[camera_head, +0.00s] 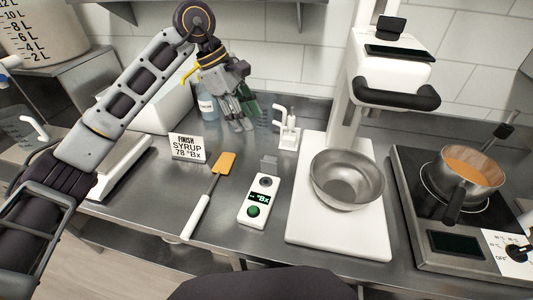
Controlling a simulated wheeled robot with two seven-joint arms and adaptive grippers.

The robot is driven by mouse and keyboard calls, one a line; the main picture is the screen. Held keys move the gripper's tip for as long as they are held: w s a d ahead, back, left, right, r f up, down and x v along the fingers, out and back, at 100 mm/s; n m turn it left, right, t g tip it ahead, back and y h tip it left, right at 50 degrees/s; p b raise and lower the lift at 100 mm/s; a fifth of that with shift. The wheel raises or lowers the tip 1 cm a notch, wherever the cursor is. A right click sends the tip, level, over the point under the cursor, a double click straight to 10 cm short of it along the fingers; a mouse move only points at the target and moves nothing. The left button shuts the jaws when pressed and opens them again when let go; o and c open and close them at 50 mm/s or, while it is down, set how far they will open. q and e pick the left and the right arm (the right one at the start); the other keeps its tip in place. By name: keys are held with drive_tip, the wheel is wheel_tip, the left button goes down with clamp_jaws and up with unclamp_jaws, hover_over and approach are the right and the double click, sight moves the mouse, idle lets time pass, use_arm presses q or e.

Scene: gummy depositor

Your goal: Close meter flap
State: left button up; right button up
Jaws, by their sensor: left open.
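The meter (246,216) is a small white box lying on the steel counter, with a dark "°Bx" display, a green button and a round dark sample well. Its grey flap (269,162) stands up at the far end, clear of the well, so it looks open. My left gripper (243,122) is open and empty, pointing down above the back of the counter. It is behind and a little left of the meter, apart from the flap. My right gripper is not in view.
A white stand mixer base (310,231) with a steel bowl (347,179) is right. A small white dispenser (288,136) stands behind. A pan (468,172) sits on the hob.

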use_arm(q)
drive_tip(key=shift+f, duration=0.15)
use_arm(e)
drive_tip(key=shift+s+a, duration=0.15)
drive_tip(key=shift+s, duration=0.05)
use_arm(q)
approach(269, 158)
drive_tip(key=x, duration=0.6)
drive_tip(key=shift+d+f+p, duration=0.25)
drive_tip(key=shift+f+p, duration=0.1)
drive_tip(key=shift+p, duration=0.05)
drive_tip(key=shift+d+f, duration=0.15)
drive_tip(key=shift+f, duration=0.4)
drive_tip(key=c, duration=0.9)
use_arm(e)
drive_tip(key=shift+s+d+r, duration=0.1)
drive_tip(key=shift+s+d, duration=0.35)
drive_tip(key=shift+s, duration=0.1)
